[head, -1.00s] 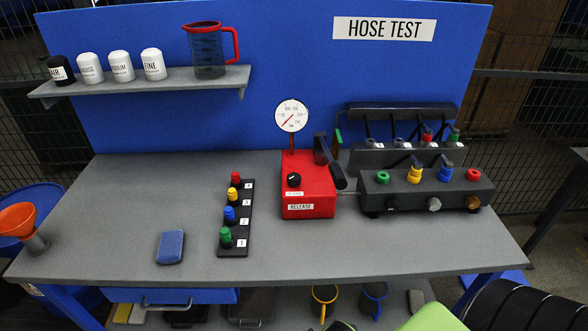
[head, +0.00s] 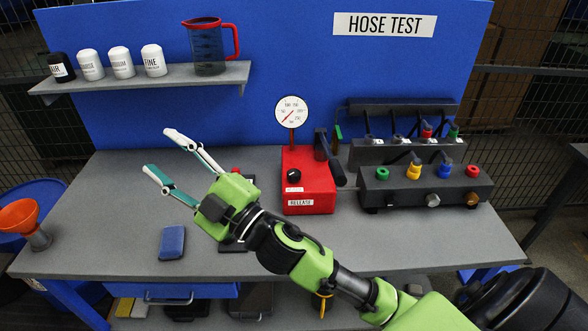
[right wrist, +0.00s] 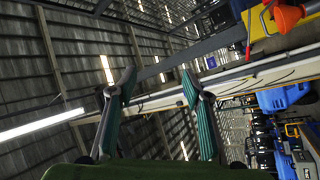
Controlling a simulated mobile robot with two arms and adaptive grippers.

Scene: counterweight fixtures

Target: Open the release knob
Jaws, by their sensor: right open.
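The release knob (head: 294,175) is a small black knob on top of the red pump box (head: 318,182), above a white RELEASE label. A round dial gauge (head: 291,112) stands at the back of the box, and a black lever (head: 328,155) is on its right. My right gripper (head: 160,153) is open and empty, raised over the left part of the bench and pointing up-left, well left of the knob. Its spread fingers also show in the right wrist view (right wrist: 158,85), against the ceiling. My left gripper is not in view.
A grey manifold (head: 400,190) with coloured ports stands right of the box. A shelf (head: 150,82) holds bottles and a jug.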

